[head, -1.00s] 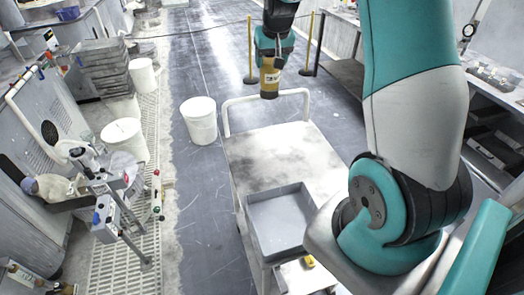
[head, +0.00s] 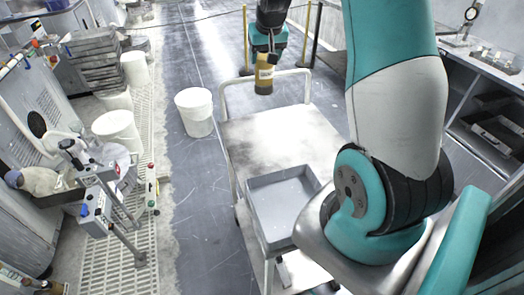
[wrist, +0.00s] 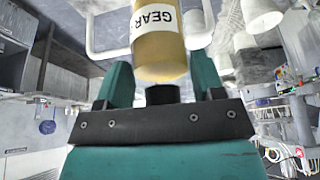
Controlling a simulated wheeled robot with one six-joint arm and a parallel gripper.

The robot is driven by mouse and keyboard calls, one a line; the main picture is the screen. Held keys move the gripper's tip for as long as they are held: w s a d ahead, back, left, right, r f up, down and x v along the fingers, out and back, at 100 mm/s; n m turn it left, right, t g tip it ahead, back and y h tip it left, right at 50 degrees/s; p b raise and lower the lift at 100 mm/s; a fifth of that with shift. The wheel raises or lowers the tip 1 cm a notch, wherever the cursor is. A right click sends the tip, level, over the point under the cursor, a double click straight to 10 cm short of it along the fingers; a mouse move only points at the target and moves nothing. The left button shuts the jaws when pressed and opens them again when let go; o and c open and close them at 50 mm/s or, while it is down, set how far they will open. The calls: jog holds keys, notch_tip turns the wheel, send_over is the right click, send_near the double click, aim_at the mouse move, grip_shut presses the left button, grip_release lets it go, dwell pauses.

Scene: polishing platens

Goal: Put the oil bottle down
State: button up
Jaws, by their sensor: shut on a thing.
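The oil bottle (head: 264,78) is amber with a dark lower end in the head view. It hangs upright in the air over the far end of the cart (head: 265,135), near the rail. My gripper (head: 266,57) is shut on the bottle's upper part. In the wrist view the bottle (wrist: 158,50) shows a white label reading "GEAR", between the teal fingers of my gripper (wrist: 162,72). Nothing visible touches the bottle from below.
A grey tray (head: 282,205) sits on the near part of the cart top; the far part is bare. A white rail (head: 225,95) rises at the cart's far end. A white bucket (head: 195,115) stands on the floor to the left. Barrier posts (head: 313,45) stand behind.

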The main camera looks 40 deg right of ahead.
notch_tip(320, 180, down, 2)
jog(key=shift+f, duration=0.1)
notch_tip(320, 180, down, 19)
jog(key=p, duration=0.3)
jog(key=shift+f+p, duration=0.15)
jog(key=shift+p, duration=0.25)
jog(key=shift+f, duration=0.2)
jog(key=o, duration=1.5)
jog(key=shift+r, duration=0.15)
